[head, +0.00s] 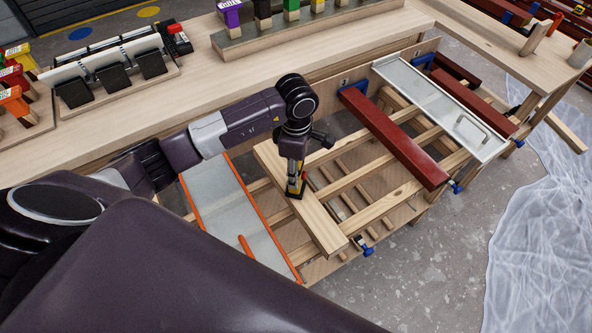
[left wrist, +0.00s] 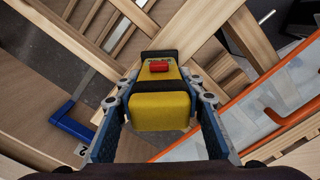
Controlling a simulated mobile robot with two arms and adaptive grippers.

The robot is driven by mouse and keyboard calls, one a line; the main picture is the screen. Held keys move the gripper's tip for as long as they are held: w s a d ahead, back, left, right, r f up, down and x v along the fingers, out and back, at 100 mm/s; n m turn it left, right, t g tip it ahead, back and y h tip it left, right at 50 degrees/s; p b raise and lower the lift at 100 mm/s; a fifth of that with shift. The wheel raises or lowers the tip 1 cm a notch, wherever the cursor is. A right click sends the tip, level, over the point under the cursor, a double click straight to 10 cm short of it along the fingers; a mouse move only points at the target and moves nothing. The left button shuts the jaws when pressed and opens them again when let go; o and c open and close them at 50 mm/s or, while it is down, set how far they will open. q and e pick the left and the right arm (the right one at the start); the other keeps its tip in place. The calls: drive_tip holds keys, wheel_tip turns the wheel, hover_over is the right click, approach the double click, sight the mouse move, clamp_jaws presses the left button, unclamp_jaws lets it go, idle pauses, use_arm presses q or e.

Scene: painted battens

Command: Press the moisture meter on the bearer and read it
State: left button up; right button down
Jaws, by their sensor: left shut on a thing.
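My left gripper (head: 297,178) is shut on the yellow and black moisture meter (head: 300,188). It points down over the pale, unpainted wooden bearer (head: 322,228). The meter's lower end appears to meet the bearer's top face, but I cannot tell contact for certain. In the left wrist view the meter (left wrist: 160,110) sits between both fingers (left wrist: 160,135), with a red part on it near its far end. No reading can be made out on it. My right gripper is not in view.
Dark red painted battens (head: 395,138) lie to the right on the slatted rack, with a white tray (head: 430,98) beside them. An orange-edged grey tray (head: 225,205) lies left of the bearer. A blue clamp (head: 367,250) sits near the bearer's front end. Plastic sheeting (head: 540,200) covers floor at right.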

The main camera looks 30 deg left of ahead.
use_arm(q)
drive_tip(key=shift+r+p, duration=2)
drive_tip(key=shift+r, duration=1.45)
